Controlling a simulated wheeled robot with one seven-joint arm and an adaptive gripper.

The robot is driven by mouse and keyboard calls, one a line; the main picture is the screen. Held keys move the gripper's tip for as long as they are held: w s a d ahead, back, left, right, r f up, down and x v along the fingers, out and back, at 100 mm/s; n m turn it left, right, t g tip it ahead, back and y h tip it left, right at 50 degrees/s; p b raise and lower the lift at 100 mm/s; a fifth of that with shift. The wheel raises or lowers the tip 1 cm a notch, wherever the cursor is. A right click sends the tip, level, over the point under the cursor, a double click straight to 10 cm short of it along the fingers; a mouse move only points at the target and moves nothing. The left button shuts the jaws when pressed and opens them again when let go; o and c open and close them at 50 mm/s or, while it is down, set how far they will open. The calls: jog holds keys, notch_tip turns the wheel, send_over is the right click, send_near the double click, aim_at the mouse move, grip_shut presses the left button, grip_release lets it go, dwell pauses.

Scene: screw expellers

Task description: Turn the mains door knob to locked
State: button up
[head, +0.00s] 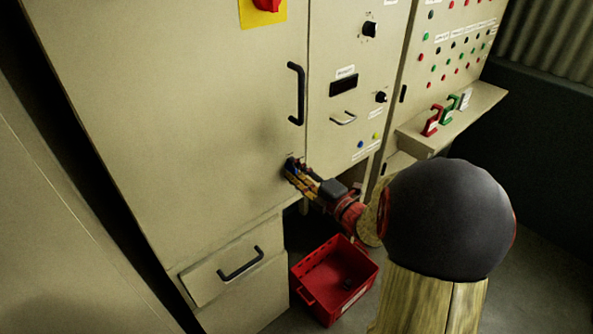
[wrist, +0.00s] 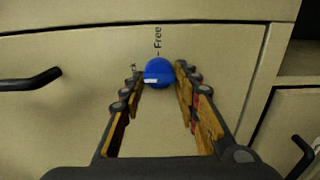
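The mains door knob (wrist: 159,72) is round and blue with a white mark on its left part in the wrist view. A dash and the word "Free" (wrist: 158,40) are printed on the door above it there. A small dark mark, too small to read, sits left of the knob, by the left fingertip. My gripper (wrist: 160,78) has one finger on each side of the knob, with what looks like a narrow gap on both sides. In the head view my gripper (head: 292,168) is at the big beige door (head: 190,100), below its black handle (head: 296,94), and mostly hides the knob.
A drawer with a black handle (head: 240,262) is below the door. A red crate (head: 310,292) stands on the floor below my arm. Right of the door is a panel with black knobs (head: 370,29) and a handle (head: 344,118). A shelf (head: 420,135) carries red, green and white pieces.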

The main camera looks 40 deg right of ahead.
jog(key=o, duration=0.3)
jog(key=shift+o, duration=0.2)
jog(key=shift+s+d, duration=0.1)
jog(key=shift+s, duration=0.05)
jog(key=s, duration=1.1)
jog(key=shift+s+d, duration=0.15)
jog(key=shift+s, duration=0.25)
